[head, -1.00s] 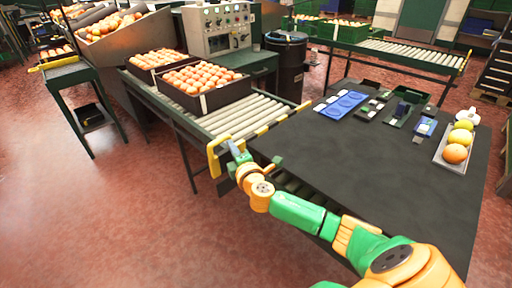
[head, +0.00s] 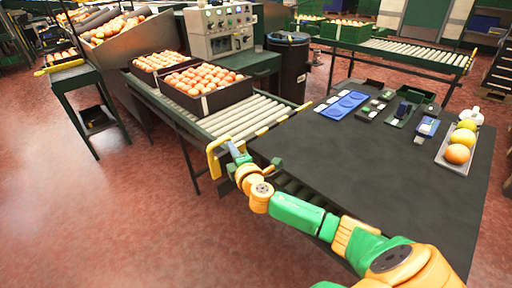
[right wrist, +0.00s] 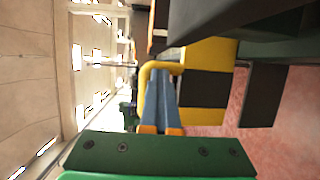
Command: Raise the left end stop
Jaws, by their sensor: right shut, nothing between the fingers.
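The left end stop, a yellow bent bar (head: 212,158), is at the near end of the roller conveyor. It stands up a little above the rollers at the conveyor's left corner. My right gripper (head: 234,148) is right beside it, on its right side. In the right wrist view the shut blue-grey fingers (right wrist: 164,80) reach to the yellow bar (right wrist: 149,72), which bends around the tips. Nothing shows between the fingers. I cannot tell whether they touch the bar. My left gripper is out of view.
A yellow and black striped part (right wrist: 205,85) is close to the fingers. Red floor lies open at the left.

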